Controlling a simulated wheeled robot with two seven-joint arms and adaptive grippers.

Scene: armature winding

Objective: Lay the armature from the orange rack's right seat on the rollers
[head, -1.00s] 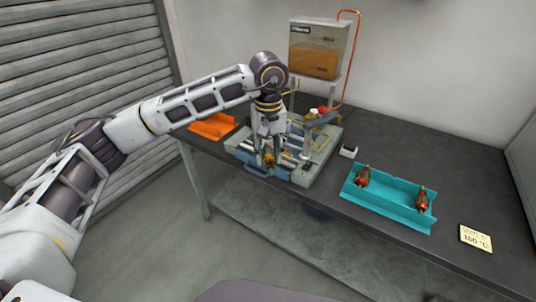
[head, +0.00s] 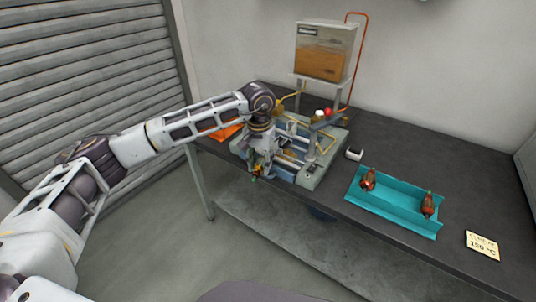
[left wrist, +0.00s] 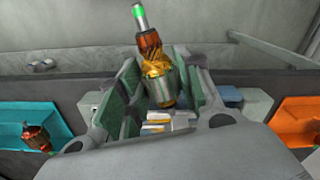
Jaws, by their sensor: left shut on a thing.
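My left gripper (head: 260,167) is shut on an armature (head: 255,174) at the front left corner of the winding machine. The left wrist view shows this armature (left wrist: 158,70) between the green-padded fingers, with its copper winding, steel core and a green-tipped shaft end. It looks raised; contact with anything below cannot be told. The pale bars of the machine, probably the rollers (head: 291,160), lie to the gripper's right, partly hidden by the arm. The orange rack (head: 226,132) is behind my left forearm; its visible part is bare. It also shows in the left wrist view (left wrist: 296,122).
A teal tray (head: 397,204) holds two armatures (head: 368,180) (head: 428,204) to the right. A tank (head: 325,50) on a stand rises behind the machine (head: 310,178). A small white block (head: 354,154) and a 150 °C card (head: 482,245) lie on the dark table.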

